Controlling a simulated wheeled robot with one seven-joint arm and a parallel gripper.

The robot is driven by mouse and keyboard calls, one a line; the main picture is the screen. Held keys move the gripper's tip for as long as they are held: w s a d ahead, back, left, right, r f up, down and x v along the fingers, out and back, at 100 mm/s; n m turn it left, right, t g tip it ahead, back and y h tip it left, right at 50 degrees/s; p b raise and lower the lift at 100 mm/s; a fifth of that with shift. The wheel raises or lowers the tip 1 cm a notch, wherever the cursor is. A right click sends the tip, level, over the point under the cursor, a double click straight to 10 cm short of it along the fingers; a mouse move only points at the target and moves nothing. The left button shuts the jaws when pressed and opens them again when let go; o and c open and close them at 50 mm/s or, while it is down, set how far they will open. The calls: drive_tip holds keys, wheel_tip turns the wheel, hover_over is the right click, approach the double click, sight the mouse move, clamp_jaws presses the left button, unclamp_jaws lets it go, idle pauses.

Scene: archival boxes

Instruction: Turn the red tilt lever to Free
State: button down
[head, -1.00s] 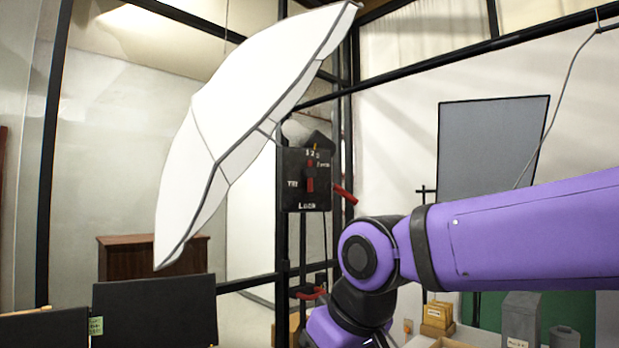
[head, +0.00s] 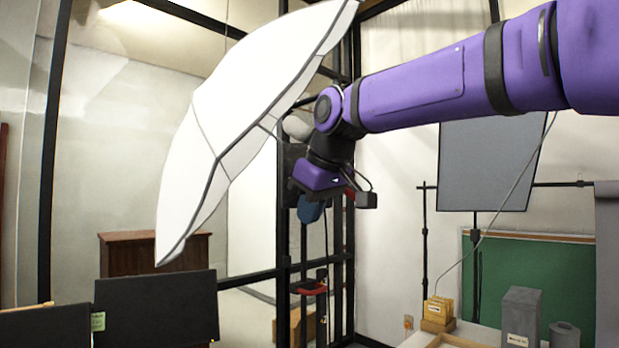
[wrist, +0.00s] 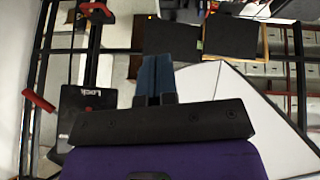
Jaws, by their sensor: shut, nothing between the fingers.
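The dark control box (head: 290,165) hangs on the black frame by the white umbrella, mostly hidden behind my wrist in the head view. In the wrist view the box (wrist: 88,105) is left of my fingers, with its "Lock" label upside down. A red handle (wrist: 38,100) sticks out beside the box. My gripper (head: 312,212) is shut and empty, its blue fingers (wrist: 155,80) pointing down in front of the box; no contact shows.
The white umbrella (head: 235,100) is close on the left of my gripper. Black frame posts (head: 338,250) stand behind, with another red handle (head: 312,289) lower down. Dark panels (head: 155,308) stand at lower left. A table at lower right holds grey containers (head: 522,315).

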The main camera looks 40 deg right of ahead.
drive_tip(key=w+d+r+n+h, duration=0.1)
drive_tip(key=w+d+r, duration=0.3)
drive_tip(key=r, duration=0.3)
drive_tip(key=w+d+r+n+h, duration=0.1)
drive_tip(key=w+d+r, duration=0.4)
drive_tip(key=r, duration=0.3)
drive_tip(key=shift+w+d+r+n+t, duration=0.3)
drive_tip(key=shift+w+t, duration=0.1)
drive_tip(key=shift+w, duration=0.5)
drive_tip(key=shift+f, duration=0.1)
drive_tip(key=w+d+f, duration=0.5)
drive_tip(key=w+f, duration=0.2)
drive_tip(key=f, duration=0.1)
drive_tip(key=shift+w+d, duration=0.2)
drive_tip(key=shift+w, duration=0.2)
